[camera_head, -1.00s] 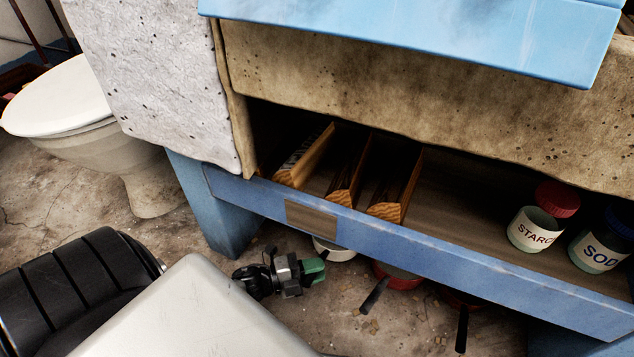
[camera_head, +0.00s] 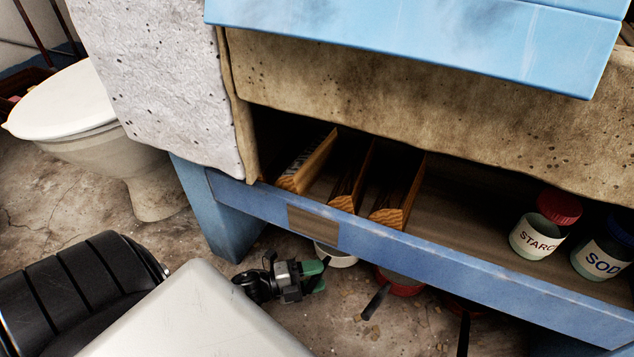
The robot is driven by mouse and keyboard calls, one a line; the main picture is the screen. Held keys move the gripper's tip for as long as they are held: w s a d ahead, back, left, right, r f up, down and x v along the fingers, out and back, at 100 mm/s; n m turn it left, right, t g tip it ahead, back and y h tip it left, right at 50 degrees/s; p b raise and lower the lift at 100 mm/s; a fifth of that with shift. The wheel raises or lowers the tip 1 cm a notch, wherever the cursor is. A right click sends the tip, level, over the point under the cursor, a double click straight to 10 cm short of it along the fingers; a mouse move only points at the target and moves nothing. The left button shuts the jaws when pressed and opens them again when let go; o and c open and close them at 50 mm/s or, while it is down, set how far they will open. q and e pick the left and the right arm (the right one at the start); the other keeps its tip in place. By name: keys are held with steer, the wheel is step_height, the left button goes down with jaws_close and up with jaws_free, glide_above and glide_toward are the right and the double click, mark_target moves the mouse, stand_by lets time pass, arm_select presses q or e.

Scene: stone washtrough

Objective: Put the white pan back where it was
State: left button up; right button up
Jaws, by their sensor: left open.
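The white pan (camera_head: 340,259) is on the floor under the blue shelf, mostly hidden behind the shelf's front board; only part of its pale rim shows. My left gripper (camera_head: 314,275), dark with green fingertips, is low by the floor just in front and left of the pan. It is open. A dark bar shows at its fingertips, perhaps the pan's handle; I cannot tell whether they touch. My right gripper is not in view.
A red pan (camera_head: 404,286) with a dark handle lies to the right, with another dark handle (camera_head: 463,334) beyond. The blue front board (camera_head: 420,262) hangs low over the pans. Wooden racks (camera_head: 395,203) and jars (camera_head: 540,232) stand on the shelf. A toilet (camera_head: 85,120) is at left.

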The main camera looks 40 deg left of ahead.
arm_select(q)
steer(key=p+v, duration=0.3)
steer(key=v, duration=0.7)
steer(key=shift+a+r+p, duration=0.1)
steer(key=shift+p, duration=0.2)
steer(key=shift+s+a, duration=0.4)
steer(key=shift+s, duration=0.15)
